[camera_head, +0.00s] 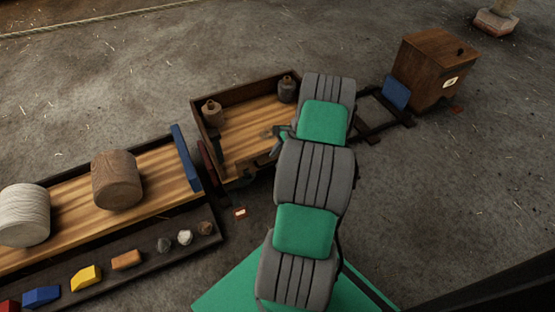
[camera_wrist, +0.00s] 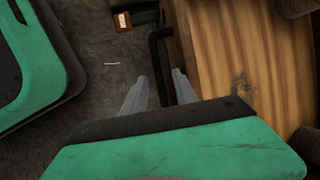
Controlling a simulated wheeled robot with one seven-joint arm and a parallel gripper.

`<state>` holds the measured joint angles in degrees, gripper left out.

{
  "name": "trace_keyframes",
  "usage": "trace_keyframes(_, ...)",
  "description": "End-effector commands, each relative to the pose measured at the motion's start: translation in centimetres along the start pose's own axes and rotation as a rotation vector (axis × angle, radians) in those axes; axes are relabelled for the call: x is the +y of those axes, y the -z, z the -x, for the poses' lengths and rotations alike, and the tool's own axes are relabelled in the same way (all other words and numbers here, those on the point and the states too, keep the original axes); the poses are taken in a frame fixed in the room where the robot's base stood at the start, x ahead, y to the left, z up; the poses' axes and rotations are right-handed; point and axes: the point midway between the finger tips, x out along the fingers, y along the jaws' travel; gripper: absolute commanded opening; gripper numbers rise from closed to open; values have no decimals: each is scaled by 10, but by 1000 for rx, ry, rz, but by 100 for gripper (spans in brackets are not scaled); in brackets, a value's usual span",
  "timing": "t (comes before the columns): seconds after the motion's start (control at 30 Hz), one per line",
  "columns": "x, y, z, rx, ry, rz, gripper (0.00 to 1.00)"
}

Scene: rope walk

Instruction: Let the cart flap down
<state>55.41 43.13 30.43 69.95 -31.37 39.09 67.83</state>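The cart (camera_head: 235,87) has a plank bed and dark walls. At its left end a dark reddish panel (camera_head: 211,168), which looks like the flap, stands steeply beside the bed. My gripper (camera_wrist: 158,92) is over the cart's near edge, mostly hidden by my arm in the head view. In the wrist view its two fingers are apart. A black bent bar (camera_wrist: 155,50) beside the plank edge runs down between them, with gaps visible; I cannot tell whether they touch it. A dark bracket also shows at the cart's near-left corner (camera_head: 243,179).
Two dark jugs (camera_head: 211,112) (camera_head: 287,89) stand in the cart. A bench with a blue end board (camera_head: 185,158) and wooden spools (camera_head: 117,180) is close on the left. A small red-tagged block (camera_head: 240,212) lies on the floor. A wooden box (camera_head: 432,68) stands right.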

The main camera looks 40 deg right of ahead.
Motion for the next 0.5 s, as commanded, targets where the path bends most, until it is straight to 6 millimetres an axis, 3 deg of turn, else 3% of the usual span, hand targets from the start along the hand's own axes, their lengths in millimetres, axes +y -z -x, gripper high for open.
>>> trace_keyframes(0.17,0,0,1,1,0,0,33)
trace_keyframes(0.5,0,0,2,1,0,1,5)
